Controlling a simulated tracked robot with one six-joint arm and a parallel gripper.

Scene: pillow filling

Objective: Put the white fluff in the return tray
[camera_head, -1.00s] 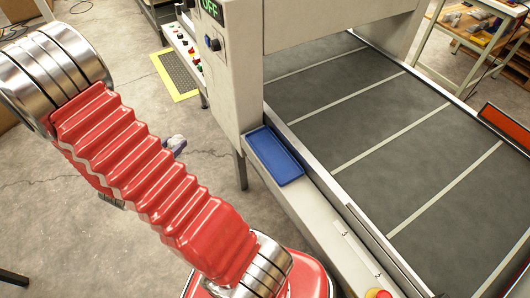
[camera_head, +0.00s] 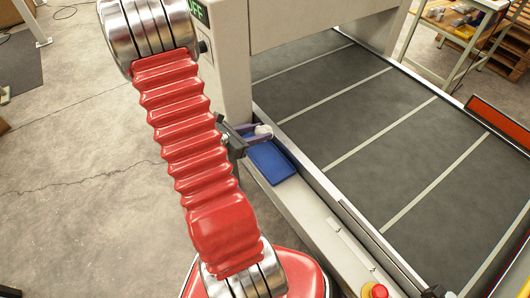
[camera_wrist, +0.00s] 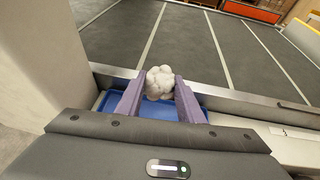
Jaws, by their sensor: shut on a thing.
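The white fluff (camera_wrist: 159,82) is a lumpy white clump, clasped between the two purple-grey fingers of my gripper (camera_wrist: 159,98) in the wrist view. In the head view the fluff (camera_head: 263,130) shows small at the tip of my gripper (camera_head: 257,133), partly hidden by the fingers. The return tray (camera_head: 272,163) is a shallow blue tray on the pale ledge beside the belt. The tray also shows below and behind the fingers in the wrist view (camera_wrist: 158,110). My gripper is at the tray's far end in the head view, and the fluff appears above the tray level.
A grey conveyor belt with pale cross stripes (camera_head: 370,125) runs beside the ledge. A beige machine post (camera_head: 232,75) stands close to the tray's far end. A red button (camera_head: 378,291) sits on the ledge at the front. The floor at left is open.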

